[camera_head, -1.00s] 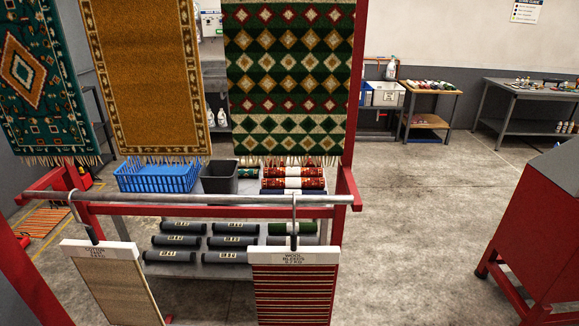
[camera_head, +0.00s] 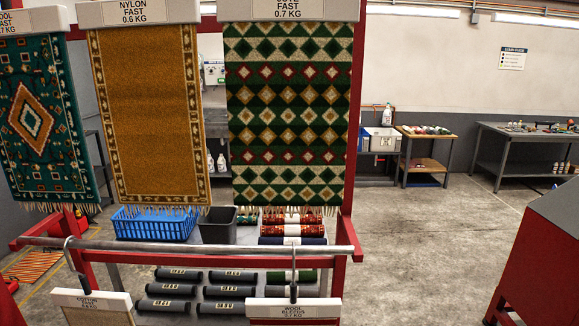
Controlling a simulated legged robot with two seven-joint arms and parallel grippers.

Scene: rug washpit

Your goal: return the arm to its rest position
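Neither of my arms nor grippers shows in the head view, so their pose cannot be seen. In front of me stands a red rack with a grey rail (camera_head: 200,246). Three rugs hang on its upper part: a teal one (camera_head: 55,130), an ochre one (camera_head: 148,120) and a green diamond-patterned one (camera_head: 285,120). Two labelled hangers, a cotton one (camera_head: 92,303) and a wool one (camera_head: 293,308), hang from the lower rail.
Behind the rail are a blue basket (camera_head: 155,226), a dark bin (camera_head: 218,226) and several rolled rugs (camera_head: 292,228). A red cabinet (camera_head: 540,260) stands at the right. Tables (camera_head: 525,145) line the back wall. The floor (camera_head: 420,235) between rack and cabinet is clear.

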